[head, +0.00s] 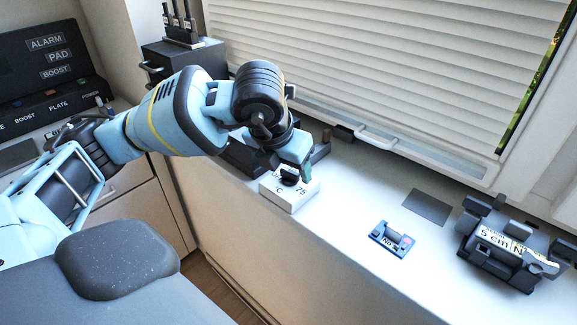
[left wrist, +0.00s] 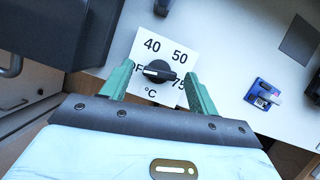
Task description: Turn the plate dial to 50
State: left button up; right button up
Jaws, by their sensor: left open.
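The plate dial is a white box (head: 291,196) on the white sill, with a black knob (head: 290,178) on top. In the left wrist view its white face (left wrist: 178,40) reads 40, 50, 75 and °C, with a partly hidden OFF at left. The black knob (left wrist: 167,77) has a white mark on its left side, toward OFF. My left gripper (head: 296,166) is over the dial from above. Its green fingers (left wrist: 158,71) are open, one on each side of the knob. My right gripper is out of view.
A small blue holder (head: 391,240) and a dark clamp-like device (head: 500,250) marked 5 cm stand to the right on the sill. A dark grey square (head: 428,207) lies between them and the window blind (head: 380,70). A black panel (head: 50,65) labelled ALARM, PAD, BOOST stands far left.

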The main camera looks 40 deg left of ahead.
pick_arm(q)
jog(key=shift+w+f, duration=0.1)
jog(key=shift+f, duration=0.1)
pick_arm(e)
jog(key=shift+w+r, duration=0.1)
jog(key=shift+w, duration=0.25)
pick_arm(q)
jog(key=c, duration=1)
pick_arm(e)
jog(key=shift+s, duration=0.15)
